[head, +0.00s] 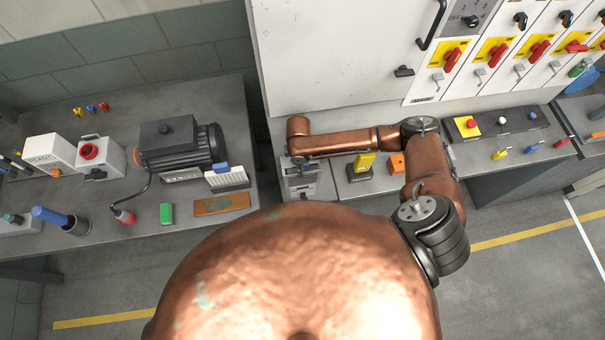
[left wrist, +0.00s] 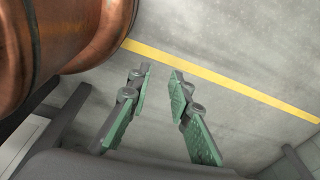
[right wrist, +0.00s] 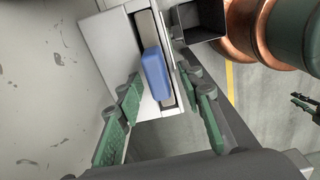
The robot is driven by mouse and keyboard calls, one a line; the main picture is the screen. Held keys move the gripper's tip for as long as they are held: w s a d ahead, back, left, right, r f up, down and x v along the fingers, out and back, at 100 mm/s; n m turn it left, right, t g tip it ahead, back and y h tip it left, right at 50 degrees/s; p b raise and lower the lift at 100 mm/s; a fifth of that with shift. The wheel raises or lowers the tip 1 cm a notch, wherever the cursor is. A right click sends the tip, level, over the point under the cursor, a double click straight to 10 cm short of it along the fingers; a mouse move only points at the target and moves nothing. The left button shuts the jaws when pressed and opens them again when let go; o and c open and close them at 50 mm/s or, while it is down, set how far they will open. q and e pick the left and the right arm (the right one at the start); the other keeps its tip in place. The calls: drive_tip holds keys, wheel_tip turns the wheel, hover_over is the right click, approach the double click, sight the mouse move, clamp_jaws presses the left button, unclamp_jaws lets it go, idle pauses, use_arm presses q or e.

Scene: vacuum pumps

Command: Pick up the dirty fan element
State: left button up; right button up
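A grey-white box (head: 301,184) stands on the bench below the wall cabinet. In the right wrist view this box (right wrist: 112,44) has a slot holding an element with a blue grip (right wrist: 156,74); its dirt cannot be judged. My right gripper (right wrist: 165,90) is open, its fingers on either side of the blue grip, with no clear contact. In the head view my right arm hides the grip. A second white finned element (head: 229,179) with a blue grip lies on the left bench beside the pump. My left gripper (left wrist: 161,71) is open and empty above the floor.
A black pump (head: 180,148), green block (head: 166,213) and brown plate (head: 221,204) are on the left bench. A yellow device (head: 364,163) and orange block (head: 397,163) stand right of the box. The white cabinet (head: 335,60) rises close behind it.

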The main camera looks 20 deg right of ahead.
drive_tip(key=c, duration=0.5)
clamp_jaws()
use_arm(q)
drive_tip(key=shift+s, duration=0.6)
use_arm(e)
drive_tip(key=shift+r, duration=0.15)
